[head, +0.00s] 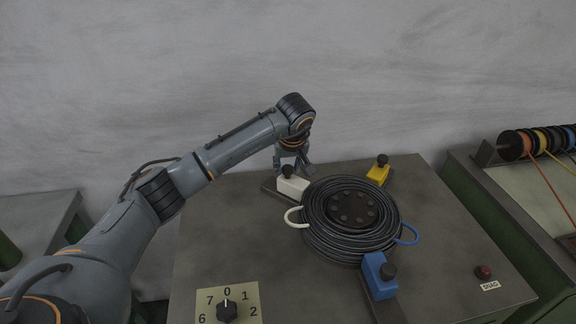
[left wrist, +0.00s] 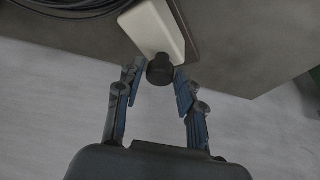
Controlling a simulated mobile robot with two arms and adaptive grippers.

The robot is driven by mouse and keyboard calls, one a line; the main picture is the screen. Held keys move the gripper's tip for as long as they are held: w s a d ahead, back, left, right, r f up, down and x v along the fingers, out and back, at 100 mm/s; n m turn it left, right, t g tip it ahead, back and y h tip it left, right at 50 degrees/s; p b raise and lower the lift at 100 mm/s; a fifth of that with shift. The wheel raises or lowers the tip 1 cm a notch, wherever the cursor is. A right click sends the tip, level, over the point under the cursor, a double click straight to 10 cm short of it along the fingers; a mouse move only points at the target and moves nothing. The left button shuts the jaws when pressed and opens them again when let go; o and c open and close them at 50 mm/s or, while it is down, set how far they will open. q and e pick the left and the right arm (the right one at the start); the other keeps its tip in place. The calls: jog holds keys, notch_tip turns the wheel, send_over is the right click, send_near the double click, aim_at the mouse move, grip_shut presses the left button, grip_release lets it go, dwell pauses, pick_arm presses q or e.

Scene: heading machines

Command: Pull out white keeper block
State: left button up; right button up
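My left gripper (head: 292,163) is just behind and above the block. Its fingers (left wrist: 158,80) are apart, one on each side of the knob; I cannot tell whether they touch it. My right gripper is not in view.
A numbered dial (head: 227,311) and a red button (head: 483,271) are near the front. Cable spools (head: 540,142) stand at right.

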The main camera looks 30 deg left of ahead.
pick_arm(q)
grip_shut()
jog(key=a, duration=0.5)
jog(key=shift+w+a+r+b, duration=0.1)
jog(key=shift+w+a+b, duration=0.2)
jog(key=shift+w+b, duration=0.05)
jog(key=shift+d, duration=0.1)
jog(key=shift+o, duration=2)
grip_release()
jog(key=shift+o, duration=0.6)
jog(key=shift+a, duration=0.2)
jog(key=shift+d, duration=0.15)
